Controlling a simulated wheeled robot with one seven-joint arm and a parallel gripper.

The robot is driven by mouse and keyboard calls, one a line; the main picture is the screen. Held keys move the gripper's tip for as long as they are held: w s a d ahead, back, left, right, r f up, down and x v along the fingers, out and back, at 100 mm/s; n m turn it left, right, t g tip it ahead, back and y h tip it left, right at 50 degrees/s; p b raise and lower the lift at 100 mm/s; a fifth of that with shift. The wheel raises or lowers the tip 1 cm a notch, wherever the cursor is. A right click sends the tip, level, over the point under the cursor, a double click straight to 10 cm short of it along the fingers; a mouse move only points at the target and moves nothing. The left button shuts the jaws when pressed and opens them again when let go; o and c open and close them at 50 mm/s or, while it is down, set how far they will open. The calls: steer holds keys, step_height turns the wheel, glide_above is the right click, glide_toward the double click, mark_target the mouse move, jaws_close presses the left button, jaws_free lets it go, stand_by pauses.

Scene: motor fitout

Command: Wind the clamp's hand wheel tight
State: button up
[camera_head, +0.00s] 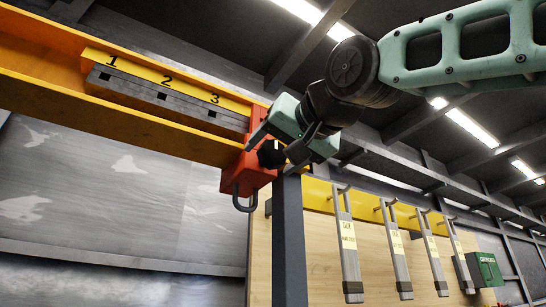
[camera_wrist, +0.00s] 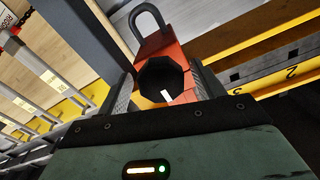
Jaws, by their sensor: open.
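The orange-red clamp (camera_head: 238,178) sits on the end of the yellow beam (camera_head: 150,125), with a dark shackle (camera_head: 245,200) hanging below it. Its hand wheel (camera_head: 269,155) is a black many-sided knob on the clamp's near face. In the wrist view the hand wheel (camera_wrist: 160,78) is centred, with a white mark at its lower edge. My gripper (camera_head: 277,145) is open at the wheel. In the wrist view its two fingers stand on either side of the wheel; I cannot tell whether they touch it.
A dark grey post (camera_head: 289,240) stands just below and right of the clamp, close to my gripper. A grey bar with square holes (camera_head: 165,98), under a strip marked 1, 2, 3, runs along the beam. Several tagged grey straps (camera_head: 348,245) hang on a wooden board at right, near a green box (camera_head: 484,270).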

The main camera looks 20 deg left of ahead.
steer(key=b+v, duration=0.6)
steer(key=v, duration=1)
steer(key=shift+s+d+b, duration=0.2)
steer(key=shift+d+b, duration=0.15)
